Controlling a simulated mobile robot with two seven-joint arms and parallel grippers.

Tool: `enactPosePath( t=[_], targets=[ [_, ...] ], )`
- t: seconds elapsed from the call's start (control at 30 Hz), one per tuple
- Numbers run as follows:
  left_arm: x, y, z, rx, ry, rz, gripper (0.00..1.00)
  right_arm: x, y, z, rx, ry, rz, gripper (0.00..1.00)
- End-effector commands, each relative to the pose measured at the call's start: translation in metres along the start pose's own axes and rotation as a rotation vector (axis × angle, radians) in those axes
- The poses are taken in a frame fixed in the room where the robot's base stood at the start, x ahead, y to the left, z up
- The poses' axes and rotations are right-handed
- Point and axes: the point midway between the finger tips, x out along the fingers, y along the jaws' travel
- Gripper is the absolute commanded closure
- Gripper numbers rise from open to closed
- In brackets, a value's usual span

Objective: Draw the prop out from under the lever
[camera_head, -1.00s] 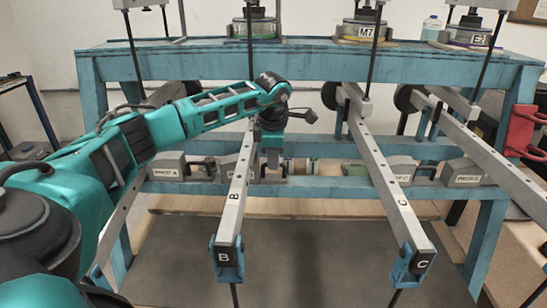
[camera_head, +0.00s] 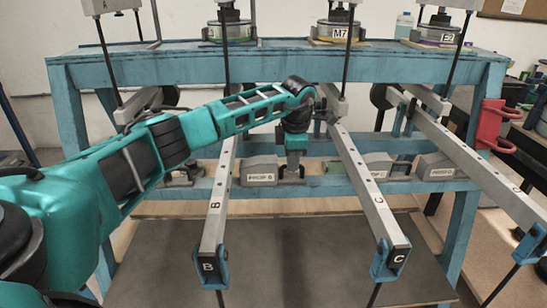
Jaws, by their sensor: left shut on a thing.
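My left gripper (camera_head: 296,168) reaches down behind the rack's front, between lever B (camera_head: 218,205) and lever C (camera_head: 368,190). It is shut on the black handle at the right end of prop B (camera_head: 260,172), a grey block with a white label. The fingertips are small and partly hidden. Prop B is on the blue rear rail, and its body shows to the right of lever B. A small gap seems to show between them, but depth is hard to tell. My right gripper is out of view.
Prop C (camera_head: 377,165) and prop D (camera_head: 436,167) stand farther right on the rail (camera_head: 330,187). Lever C slants close to the right of my left gripper. Thin rods hang from the blue top beam (camera_head: 270,66), which carries weights. A red bracket (camera_head: 488,125) is on the right post.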

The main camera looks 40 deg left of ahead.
Motion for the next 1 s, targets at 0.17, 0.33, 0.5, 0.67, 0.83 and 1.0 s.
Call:
enactPosePath(
  t=[0.17, 0.33, 0.5, 0.67, 0.83, 1.0],
  targets=[
    [-0.001, 0.0, 0.008, 0.002, -0.006, 0.003, 1.0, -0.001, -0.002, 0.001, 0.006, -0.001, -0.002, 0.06],
    [-0.001, -0.001, 0.009, 0.003, -0.008, 0.004, 1.0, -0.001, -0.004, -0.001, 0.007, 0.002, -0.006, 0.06],
    [-0.001, 0.0, 0.008, 0.002, -0.006, 0.003, 0.74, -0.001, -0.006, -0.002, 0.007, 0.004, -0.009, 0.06],
    [-0.001, 0.0, 0.006, 0.001, -0.002, 0.002, 0.62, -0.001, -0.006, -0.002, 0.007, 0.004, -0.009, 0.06],
    [0.0, 0.0, 0.005, 0.001, -0.001, 0.002, 0.62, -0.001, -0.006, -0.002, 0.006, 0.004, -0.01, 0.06],
    [-0.011, 0.001, 0.006, 0.001, -0.002, 0.004, 0.62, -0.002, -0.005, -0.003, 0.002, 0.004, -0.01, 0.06]
  ],
)
